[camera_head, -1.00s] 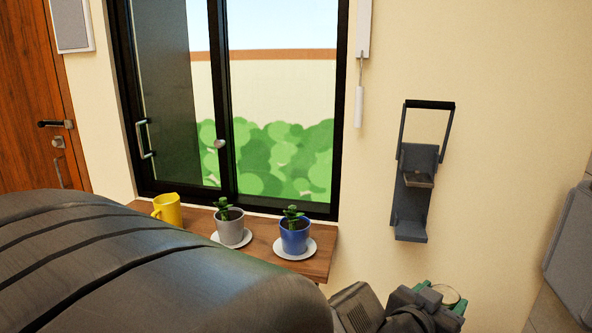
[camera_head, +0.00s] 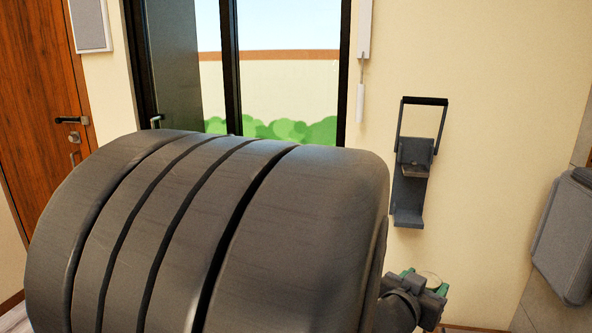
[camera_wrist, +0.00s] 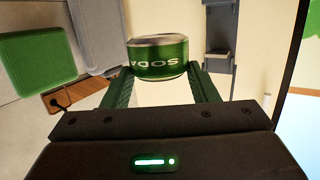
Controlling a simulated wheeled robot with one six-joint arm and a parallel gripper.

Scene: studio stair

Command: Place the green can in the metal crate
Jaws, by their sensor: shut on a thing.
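The green can (camera_wrist: 158,62), with white lettering that reads like "SODA", sits between the two green fingers of my gripper (camera_wrist: 158,80) in the wrist view. The fingers are shut on its sides. In the head view my gripper (camera_head: 424,286) is low at the right of centre, partly hidden behind my arm. I see no metal crate in either view.
A grey wall-mounted device with a handle (camera_head: 411,185) hangs above and behind my gripper. A grey case-like object (camera_head: 570,238) stands at the right. A wooden door (camera_head: 45,110) is at the left.

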